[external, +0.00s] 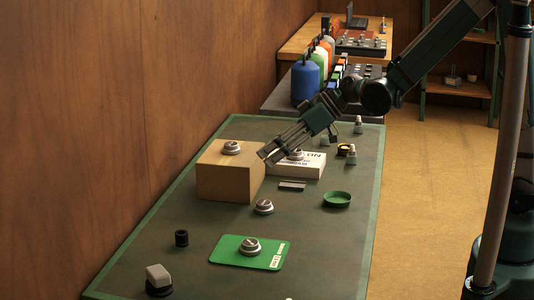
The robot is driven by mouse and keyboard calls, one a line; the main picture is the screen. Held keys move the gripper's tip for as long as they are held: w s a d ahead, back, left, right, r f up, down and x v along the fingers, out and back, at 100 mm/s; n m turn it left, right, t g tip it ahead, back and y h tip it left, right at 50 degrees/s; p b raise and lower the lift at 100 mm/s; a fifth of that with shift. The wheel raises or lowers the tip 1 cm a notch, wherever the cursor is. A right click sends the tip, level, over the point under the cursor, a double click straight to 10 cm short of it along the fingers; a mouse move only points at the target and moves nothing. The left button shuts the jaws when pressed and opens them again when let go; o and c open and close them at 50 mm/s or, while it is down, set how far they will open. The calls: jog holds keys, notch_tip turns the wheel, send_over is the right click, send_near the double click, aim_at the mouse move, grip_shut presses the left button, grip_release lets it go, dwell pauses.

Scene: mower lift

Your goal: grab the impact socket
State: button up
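The impact socket appears to be the small black cylinder (181,238) standing upright on the green-edged table, left of the green card, in the external view. My gripper (266,158) is above the table, angled down to the left, at the right edge of the cardboard-coloured box and in front of the white box. Its two fingers look apart with nothing between them. It is well behind and to the right of the black cylinder, not touching it.
A tan box (225,180) and a white box (308,167) each carry a round metal part. Another metal part (264,207) lies on the table, and one sits on the green card (226,255). A green dish (337,200) is at right, a grey-topped black knob (158,280) at front left.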

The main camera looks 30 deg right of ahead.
jog(key=a+f+n+g+y+b, duration=0.1)
jog(key=a+f+n+y+b, duration=0.15)
jog(key=a+f, duration=0.65)
jog(key=n+g+y, duration=0.1)
jog(key=n+y, duration=0.1)
jog(key=n, duration=0.1)
send_near(185, 232)
jog(key=shift+w+a+r+m+h+b, duration=0.25)
jog(key=shift+w+a+b, duration=0.1)
jog(key=shift+a, duration=0.1)
jog(key=shift+s+a+f+g, duration=0.2)
jog(key=shift+a+f+g, duration=0.2)
jog(key=shift+a+f, duration=0.05)
jog(key=shift+b+x, duration=0.3)
jog(key=shift+x, duration=1)
jog(key=shift+w+b+x, duration=0.2)
jog(key=shift+b+x, duration=0.6)
jog(key=shift+x, duration=1.8)
